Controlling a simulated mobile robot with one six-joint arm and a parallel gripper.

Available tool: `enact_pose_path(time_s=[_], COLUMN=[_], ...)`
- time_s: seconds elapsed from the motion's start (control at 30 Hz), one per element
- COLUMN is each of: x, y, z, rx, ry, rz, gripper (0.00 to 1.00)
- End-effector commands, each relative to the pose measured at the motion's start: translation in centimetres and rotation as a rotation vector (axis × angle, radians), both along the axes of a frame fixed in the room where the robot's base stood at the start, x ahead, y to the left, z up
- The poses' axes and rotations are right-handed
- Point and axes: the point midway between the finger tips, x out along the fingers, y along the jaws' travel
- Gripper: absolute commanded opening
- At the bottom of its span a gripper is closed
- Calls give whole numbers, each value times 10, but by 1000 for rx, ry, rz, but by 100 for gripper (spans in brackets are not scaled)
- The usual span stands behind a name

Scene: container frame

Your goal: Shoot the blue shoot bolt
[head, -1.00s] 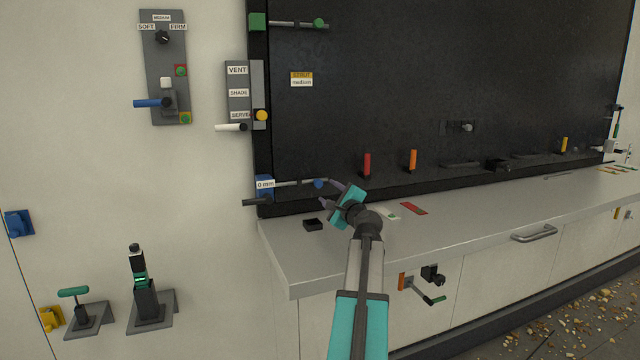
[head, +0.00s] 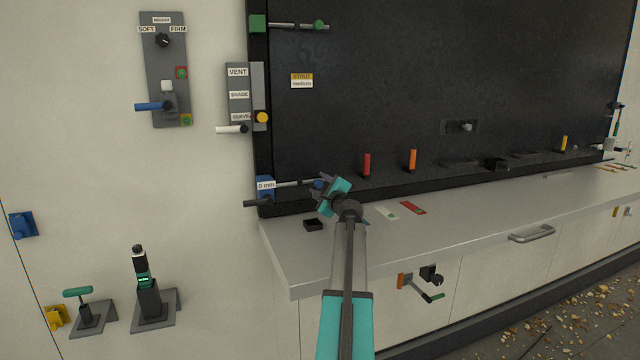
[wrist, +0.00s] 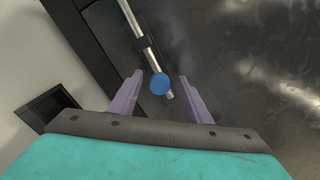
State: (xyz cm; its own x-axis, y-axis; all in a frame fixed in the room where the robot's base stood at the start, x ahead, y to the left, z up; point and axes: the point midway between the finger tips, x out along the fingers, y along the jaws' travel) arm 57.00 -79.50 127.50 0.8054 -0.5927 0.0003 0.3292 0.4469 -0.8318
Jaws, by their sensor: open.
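The blue shoot bolt shows in the head view as a blue block (head: 265,187) with a "0 mm" label at the lower left corner of the black panel. A metal rod (head: 295,184) runs right from it to a round blue knob (head: 318,184). In the wrist view the blue knob (wrist: 159,84) lies between the two purple fingers, near their tips, with the metal rod (wrist: 142,42) beyond it. My gripper (head: 322,187) is open around the knob. Whether a finger touches it, I cannot tell.
A similar green bolt (head: 257,23) sits at the panel's upper left corner. Red (head: 367,164) and orange (head: 412,160) handles stand along the panel's lower edge. A black lever (head: 256,203) juts out under the blue block.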

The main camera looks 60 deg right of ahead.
Motion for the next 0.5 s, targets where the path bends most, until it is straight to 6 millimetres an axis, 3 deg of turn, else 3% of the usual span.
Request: enact_pose_path(time_s=[0.47, 0.5], x=[6, 5], y=[-5, -5], z=[0, 0], rx=[0, 0], ry=[0, 0], rz=[-1, -1], gripper=[44, 39])
